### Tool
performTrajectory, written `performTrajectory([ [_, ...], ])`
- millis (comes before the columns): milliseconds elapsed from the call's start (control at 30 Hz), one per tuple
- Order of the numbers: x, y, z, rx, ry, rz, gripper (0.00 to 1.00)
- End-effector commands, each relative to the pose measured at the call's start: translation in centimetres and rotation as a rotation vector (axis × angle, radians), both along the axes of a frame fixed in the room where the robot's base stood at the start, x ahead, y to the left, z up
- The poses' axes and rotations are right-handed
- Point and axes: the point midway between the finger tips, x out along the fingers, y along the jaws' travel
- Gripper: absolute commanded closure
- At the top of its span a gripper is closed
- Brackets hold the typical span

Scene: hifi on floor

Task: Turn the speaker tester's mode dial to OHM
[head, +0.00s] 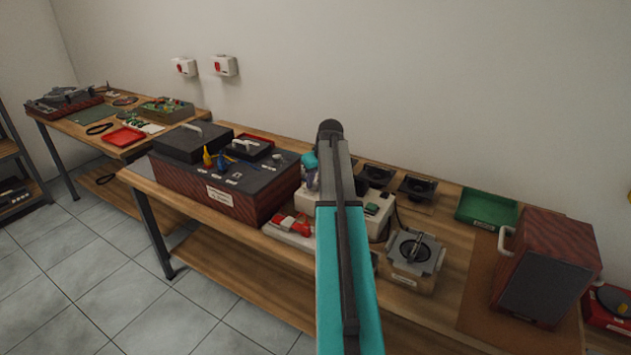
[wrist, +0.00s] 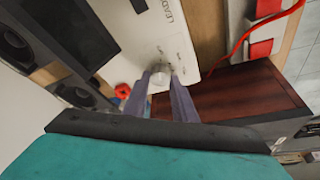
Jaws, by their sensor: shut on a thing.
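The speaker tester (head: 377,212) is a pale box on the wooden bench, partly hidden behind my arm in the head view. In the wrist view its white panel (wrist: 180,25) shows part of a "LEADS" label. A pale round dial (wrist: 159,79) stands up from this panel, with small marks around it too small to read. My gripper (wrist: 161,76) is shut on the dial, one finger on each side. The fingers hide part of the dial, so I cannot tell which mode it points to.
A red-and-white device (head: 295,223) lies in front. Loose speakers (head: 418,188), a speaker fixture (head: 415,255), a green tray (head: 486,208) and a large speaker cabinet (head: 543,270) are to the right. A red cable (wrist: 243,38) runs beside the panel.

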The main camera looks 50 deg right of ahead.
Motion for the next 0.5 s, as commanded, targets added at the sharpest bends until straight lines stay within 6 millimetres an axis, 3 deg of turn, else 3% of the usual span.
performTrajectory([
  [500,0.17,0.30,0.13,-0.002,-0.003,-0.190,0.98],
])
